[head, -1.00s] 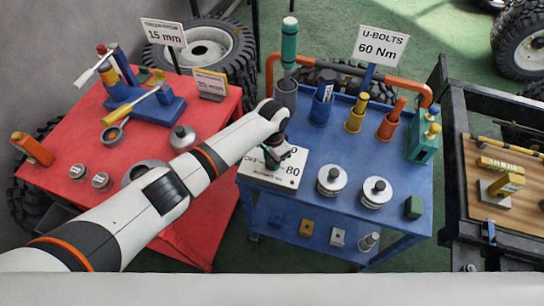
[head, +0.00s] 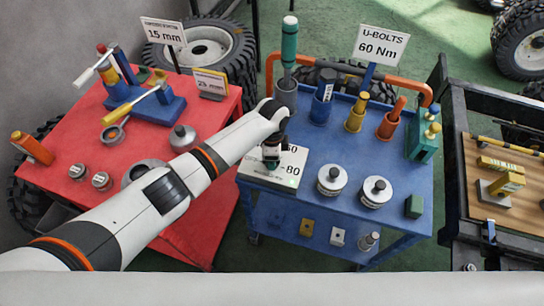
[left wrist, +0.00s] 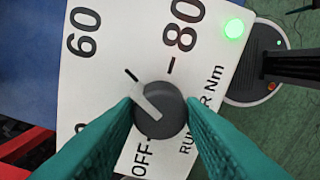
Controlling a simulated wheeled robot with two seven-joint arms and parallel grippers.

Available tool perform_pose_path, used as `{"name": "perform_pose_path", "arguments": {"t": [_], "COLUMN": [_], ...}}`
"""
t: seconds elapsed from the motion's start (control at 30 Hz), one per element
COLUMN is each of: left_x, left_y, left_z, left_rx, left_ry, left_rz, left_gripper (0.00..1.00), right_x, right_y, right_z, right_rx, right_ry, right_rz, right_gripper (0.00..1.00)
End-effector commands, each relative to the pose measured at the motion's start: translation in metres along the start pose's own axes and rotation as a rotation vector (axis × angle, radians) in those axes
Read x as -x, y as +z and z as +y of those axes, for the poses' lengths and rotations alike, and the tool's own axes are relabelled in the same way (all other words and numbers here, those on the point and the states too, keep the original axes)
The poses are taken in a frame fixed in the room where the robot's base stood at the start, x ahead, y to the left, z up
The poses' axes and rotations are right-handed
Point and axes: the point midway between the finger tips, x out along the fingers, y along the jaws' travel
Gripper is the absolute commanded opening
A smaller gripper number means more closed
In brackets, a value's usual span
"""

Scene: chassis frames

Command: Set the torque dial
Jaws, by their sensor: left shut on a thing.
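The torque dial is a round dark grey knob (left wrist: 168,122) with a pale pointer line, on a white panel (left wrist: 112,65) marked OFF, 60 and 80. The pointer is turned to the upper left, roughly in line with the tick towards the 60. A green lamp (left wrist: 234,28) on the panel is lit. My left gripper (left wrist: 160,112) has its green fingers on both sides of the knob, shut on it. In the head view the left gripper (head: 271,162) is over the white panel (head: 285,182) and hides the knob. A sign (head: 382,46) reads U-BOLTS 60 Nm. My right gripper is not in view.
The panel is at the left front of the blue cart (head: 320,150). Two round metal weights (head: 332,180) stand right of it, with tool holders (head: 356,118) behind. A red table (head: 60,185) with tools is at left, a wood-topped bench (head: 480,205) at right.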

Motion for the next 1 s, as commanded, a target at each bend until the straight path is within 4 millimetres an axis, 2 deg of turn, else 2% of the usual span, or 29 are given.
{"name": "perform_pose_path", "arguments": {"t": [0.5,0.53,0.63,1.0], "left_x": [0.0009,0.0009,0.0008,0.004], "left_y": [0.0003,0.0003,0.0003,0.0003], "left_z": [0.0007,0.0007,0.0006,0.0005], "left_rx": [-0.019,-0.019,-0.019,-0.019], "left_ry": [0.002,0.002,0.001,0.001], "left_rz": [-0.002,-0.002,-0.001,-0.001], "left_gripper": [0.13,0.39,0.56,0.58], "right_x": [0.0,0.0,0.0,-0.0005], "right_y": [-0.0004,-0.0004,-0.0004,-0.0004], "right_z": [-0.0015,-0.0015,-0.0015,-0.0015], "right_rx": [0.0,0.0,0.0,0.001], "right_ry": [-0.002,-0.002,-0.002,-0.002], "right_rz": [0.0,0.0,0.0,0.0], "right_gripper": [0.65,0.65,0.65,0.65]}}
